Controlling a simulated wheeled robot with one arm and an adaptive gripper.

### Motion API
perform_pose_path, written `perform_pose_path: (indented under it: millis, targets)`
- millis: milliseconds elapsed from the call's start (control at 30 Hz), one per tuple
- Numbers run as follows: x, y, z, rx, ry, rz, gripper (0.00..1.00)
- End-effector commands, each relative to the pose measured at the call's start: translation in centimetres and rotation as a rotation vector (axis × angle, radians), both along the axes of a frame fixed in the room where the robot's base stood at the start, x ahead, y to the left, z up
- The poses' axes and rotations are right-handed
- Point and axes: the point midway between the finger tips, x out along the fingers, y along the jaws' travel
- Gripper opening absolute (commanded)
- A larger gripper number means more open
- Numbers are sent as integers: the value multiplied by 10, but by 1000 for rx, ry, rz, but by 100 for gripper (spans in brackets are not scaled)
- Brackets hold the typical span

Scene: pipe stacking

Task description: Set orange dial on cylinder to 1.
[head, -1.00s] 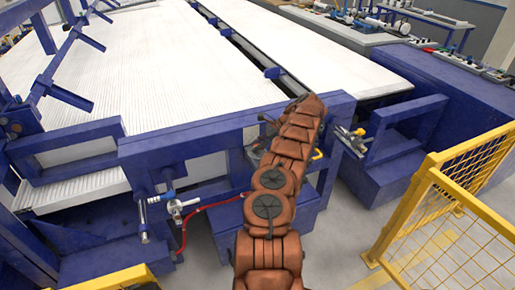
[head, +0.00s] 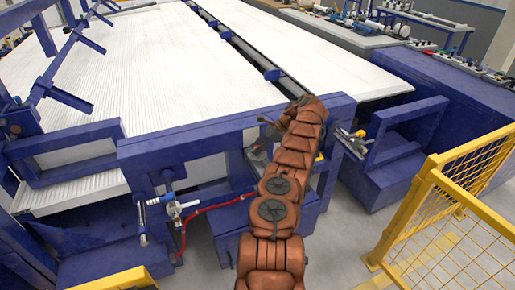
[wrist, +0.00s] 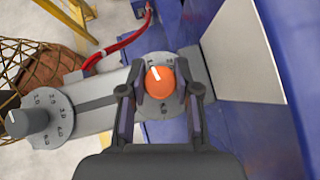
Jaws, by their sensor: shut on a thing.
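The orange dial (wrist: 161,84) sits on a pale round plate (wrist: 166,112) in the middle of the wrist view. A white mark on the dial points up and slightly left. Most plate numbers are hidden or too small to read; a figure like 6.0 shows below the dial. My gripper (wrist: 160,92) has one finger on each side of the dial and is shut on it. A grey body (wrist: 98,116) runs left from the plate to a second, grey dial (wrist: 28,122) with its own numbered plate. In the head view my arm hides the orange dial.
A red hose (wrist: 120,45) curves above the grey body. A blue frame (head: 235,140) stands around the work spot, with a white slatted table (head: 150,60) behind it. A yellow fence (head: 450,205) stands at the right, with open floor beside it.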

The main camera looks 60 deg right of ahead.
Motion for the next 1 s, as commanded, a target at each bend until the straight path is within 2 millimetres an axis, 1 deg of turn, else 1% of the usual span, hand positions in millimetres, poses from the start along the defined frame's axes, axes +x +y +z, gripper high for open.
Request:
perform_pose_path:
  millis: [33, 67, 200, 300, 833, 933, 1000]
  targets:
    - [1, 0, 1, -1, -3, 1, 0]
    - [1, 0, 1, -1, -3, 1, 34]
    - [1, 0, 1, -1, -2, 1, 49]
    - [1, 0, 1, -2, -1, 1, 57]
    - [0, 0, 0, -1, 0, 1, 57]
    - [1, 1, 4, -2, -1, 2, 57]
    - [4, 3, 11, -2, -4, 6, 57]
